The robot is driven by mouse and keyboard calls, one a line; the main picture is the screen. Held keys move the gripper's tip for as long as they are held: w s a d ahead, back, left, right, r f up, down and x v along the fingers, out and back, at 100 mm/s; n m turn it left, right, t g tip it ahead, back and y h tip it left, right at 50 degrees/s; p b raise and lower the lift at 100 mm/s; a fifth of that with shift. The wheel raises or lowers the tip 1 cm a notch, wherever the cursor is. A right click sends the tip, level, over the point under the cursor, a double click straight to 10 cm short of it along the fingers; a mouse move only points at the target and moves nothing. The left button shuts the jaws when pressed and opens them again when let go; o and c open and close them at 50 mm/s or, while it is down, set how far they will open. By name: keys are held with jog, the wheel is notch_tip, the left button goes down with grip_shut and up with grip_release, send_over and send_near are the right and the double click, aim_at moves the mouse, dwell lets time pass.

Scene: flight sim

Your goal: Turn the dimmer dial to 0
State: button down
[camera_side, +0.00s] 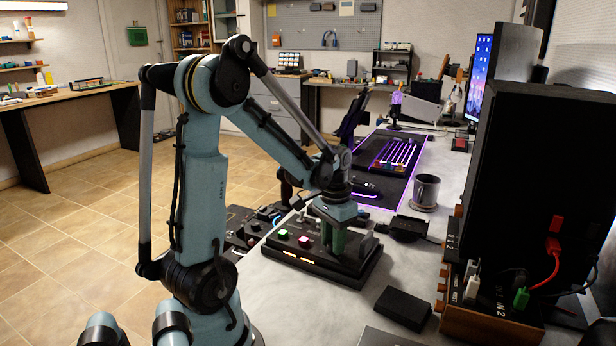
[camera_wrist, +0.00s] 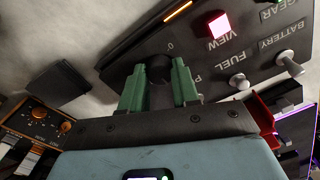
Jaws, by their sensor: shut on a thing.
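My gripper (camera_side: 334,242) points down at the right part of a black control panel (camera_side: 312,262). In the wrist view its green fingers (camera_wrist: 159,80) are shut on the black dimmer dial (camera_wrist: 157,64), one on each side. A white 0 mark (camera_wrist: 170,46) is printed on the panel just beyond the dial. The dial's pointer cannot be made out. In the side view the fingers hide the dial.
The panel also carries a lit pink-white VIEW button (camera_wrist: 218,24), a FUEL toggle (camera_wrist: 239,82) and a BATTERY toggle (camera_wrist: 288,62). A black block (camera_side: 403,308) lies on the desk.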

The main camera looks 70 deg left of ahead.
jog(key=n, duration=2.2)
jog(key=shift+n, duration=0.4)
jog(key=c, duration=0.8)
grip_release()
jog(key=shift+r, duration=0.1)
notch_tip(320, 180, up, 12)
